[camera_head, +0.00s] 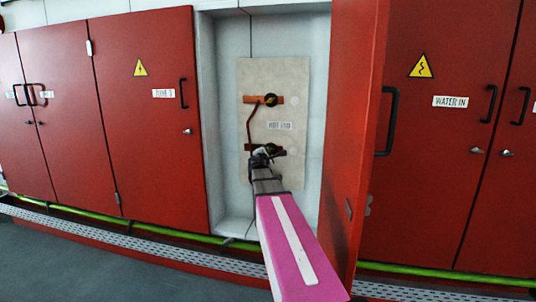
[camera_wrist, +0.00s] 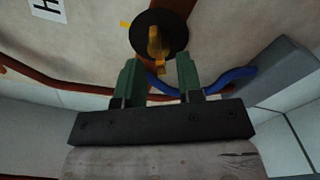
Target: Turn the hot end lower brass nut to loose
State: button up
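The lower fitting is a black round disc (camera_wrist: 172,30) with a yellow brass nut (camera_wrist: 157,45) at its middle, in the wrist view. In the head view the lower fitting (camera_head: 271,149) sits on a copper pipe on a beige board, partly hidden by my gripper (camera_head: 264,158). In the wrist view my gripper (camera_wrist: 158,65) is open. Its two green fingers stand apart, with the nut in line with the gap between them, near or just beyond the tips. Contact cannot be told. The upper fitting (camera_head: 271,100) stands above on the same board.
The board (camera_head: 290,72) is inside an open cabinet with a label (camera_head: 280,126) on it. The open red door (camera_head: 350,130) stands close on the right of my arm. A blue curved piece (camera_wrist: 228,80) and a grey block (camera_wrist: 275,75) lie right of the fingers.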

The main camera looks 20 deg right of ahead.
jog(key=v, duration=0.8)
jog(key=shift+s+a, duration=0.2)
jog(key=shift+s, duration=0.05)
jog(key=shift+f, duration=0.1)
jog(key=s+a+f+m+g+y, duration=0.15)
jog(key=s+f+m+g, duration=0.3)
jog(key=f, duration=0.55)
jog(key=s+a+f+m+g+y, duration=0.15)
jog(key=s+f+m+g, duration=0.35)
jog(key=f, duration=0.5)
jog(key=s+a+f+m+g+y, duration=0.5)
jog(key=s+a+f+m+y, duration=0.2)
jog(key=s+a+f, duration=0.6)
notch_tip(320, 180, down, 2)
jog(key=shift+s+a+f+m, duration=0.1)
jog(key=shift+s+a+m, duration=0.3)
jog(key=shift+s, duration=0.75)
jog(key=shift+g, duration=0.25)
